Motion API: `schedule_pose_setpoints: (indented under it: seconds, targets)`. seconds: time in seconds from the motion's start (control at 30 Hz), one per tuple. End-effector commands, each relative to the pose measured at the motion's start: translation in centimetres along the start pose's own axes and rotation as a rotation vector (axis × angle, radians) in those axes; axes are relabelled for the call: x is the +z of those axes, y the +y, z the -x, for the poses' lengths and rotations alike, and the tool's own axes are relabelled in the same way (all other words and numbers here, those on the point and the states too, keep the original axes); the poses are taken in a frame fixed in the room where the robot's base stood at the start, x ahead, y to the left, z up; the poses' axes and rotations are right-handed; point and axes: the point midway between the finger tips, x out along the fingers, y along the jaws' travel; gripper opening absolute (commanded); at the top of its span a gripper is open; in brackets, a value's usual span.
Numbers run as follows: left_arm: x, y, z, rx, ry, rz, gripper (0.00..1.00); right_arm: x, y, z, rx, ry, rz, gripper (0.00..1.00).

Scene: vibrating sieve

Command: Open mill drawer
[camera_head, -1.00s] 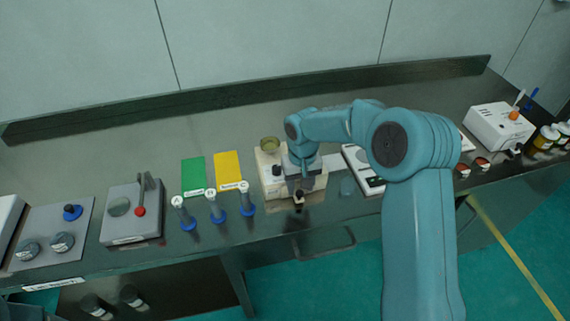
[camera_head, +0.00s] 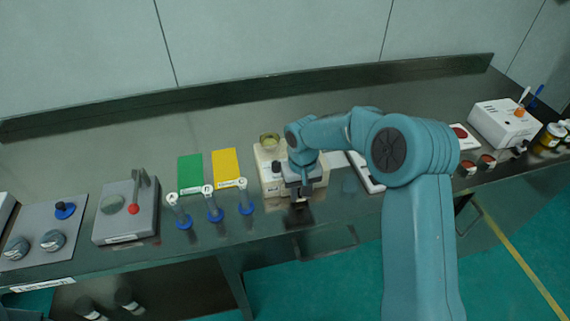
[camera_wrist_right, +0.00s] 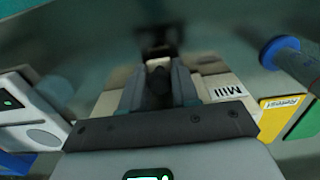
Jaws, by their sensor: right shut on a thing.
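The mill (camera_head: 264,164) is a cream box with a round greenish hopper on top, standing at the middle of the bench. Its label shows upside down in the right wrist view (camera_wrist_right: 228,92). My right gripper (camera_head: 300,197) is at the mill's front side, pointing down. In the wrist view its two fingers (camera_wrist_right: 158,85) are shut on a dark knob, which I take as the drawer's handle. The drawer itself is mostly hidden by my gripper. A dark shape shows on the bench in front of the mill; I cannot tell drawer from reflection. My left gripper is out of view.
Three blue-based tools (camera_head: 214,203) stand left of the mill, with green (camera_head: 190,173) and yellow (camera_head: 226,163) cards behind them. A grey lever device (camera_head: 127,211) is farther left. A white device (camera_head: 366,172) is close on the right. The bench's front edge is near.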

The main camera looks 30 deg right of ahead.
Motion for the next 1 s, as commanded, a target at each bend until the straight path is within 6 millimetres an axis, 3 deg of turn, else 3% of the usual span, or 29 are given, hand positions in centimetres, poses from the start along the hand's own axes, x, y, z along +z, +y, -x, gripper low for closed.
schedule_pose_setpoints:
  seconds: [0.7,1.0]
  targets:
    - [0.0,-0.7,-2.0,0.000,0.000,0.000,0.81,3.6,0.0,0.1,0.000,0.005,-0.001,0.12]
    - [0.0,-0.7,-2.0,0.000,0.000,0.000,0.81,3.9,0.0,0.2,0.000,0.005,-0.001,0.12]
